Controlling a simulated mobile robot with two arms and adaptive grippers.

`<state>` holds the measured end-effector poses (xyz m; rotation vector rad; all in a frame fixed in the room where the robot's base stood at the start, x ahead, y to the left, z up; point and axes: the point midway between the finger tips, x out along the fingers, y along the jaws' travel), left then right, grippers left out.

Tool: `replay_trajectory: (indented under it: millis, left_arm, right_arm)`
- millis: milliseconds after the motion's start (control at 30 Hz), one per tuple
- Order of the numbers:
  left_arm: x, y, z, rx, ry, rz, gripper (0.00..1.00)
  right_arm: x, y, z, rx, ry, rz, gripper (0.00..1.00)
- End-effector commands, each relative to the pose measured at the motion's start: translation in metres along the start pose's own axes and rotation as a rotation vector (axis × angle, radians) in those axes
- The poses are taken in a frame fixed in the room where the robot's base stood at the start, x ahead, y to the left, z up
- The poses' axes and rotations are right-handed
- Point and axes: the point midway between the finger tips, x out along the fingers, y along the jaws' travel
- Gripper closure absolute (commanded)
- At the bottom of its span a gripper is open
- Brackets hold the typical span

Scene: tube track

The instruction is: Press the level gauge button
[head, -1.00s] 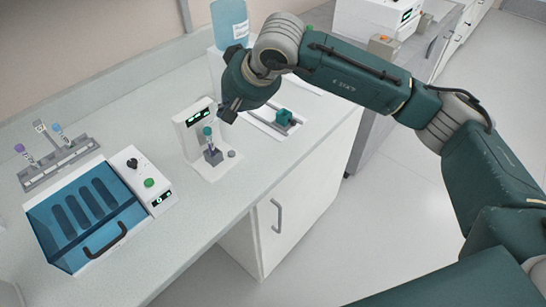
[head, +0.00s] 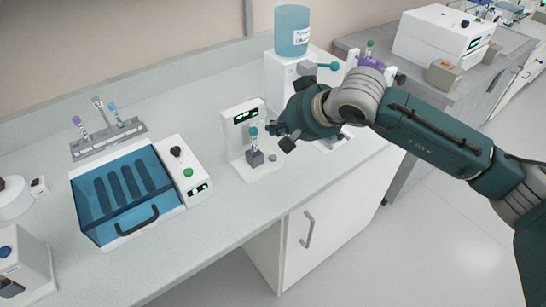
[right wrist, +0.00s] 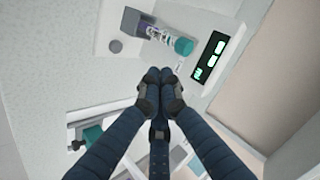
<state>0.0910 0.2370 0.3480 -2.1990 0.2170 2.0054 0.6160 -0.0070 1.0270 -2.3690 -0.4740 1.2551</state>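The level gauge (head: 231,120) is a white stand with a dark, green-lit display. A teal-capped tube (head: 253,142) stands upright in its dark grey holder. A round grey button (head: 272,155) sits on its base, right of the holder; it also shows in the right wrist view (right wrist: 115,46). My right gripper (head: 281,138) is above and just behind the button, apart from it. In the right wrist view the fingertips (right wrist: 160,76) are together and empty, beside the tube and holder. My left gripper is out of view.
A blue-lidded bath (head: 125,195) and a tube rack (head: 108,138) stand left of the gauge. A dispenser with a blue bottle (head: 291,30) stands behind my right gripper. The bench top (head: 215,235) in front is clear.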

Motion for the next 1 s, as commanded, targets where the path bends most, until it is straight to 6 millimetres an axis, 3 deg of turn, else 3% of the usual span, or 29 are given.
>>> replay_trajectory:
  millis: [233,300,400,1000]
  left_arm:
    - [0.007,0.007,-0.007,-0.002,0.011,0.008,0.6]
    - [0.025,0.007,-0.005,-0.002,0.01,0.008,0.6]
    - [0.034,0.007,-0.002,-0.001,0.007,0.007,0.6]
    - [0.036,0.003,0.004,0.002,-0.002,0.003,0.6]
  right_arm:
    - [0.027,0.02,0.021,0.001,-0.004,0.001,1.0]
    - [0.037,0.027,0.027,0.0,0.0,0.0,1.0]
    - [0.042,0.031,0.031,-0.001,0.001,0.0,1.0]
    - [0.043,0.032,0.031,0.0,0.0,0.001,1.0]
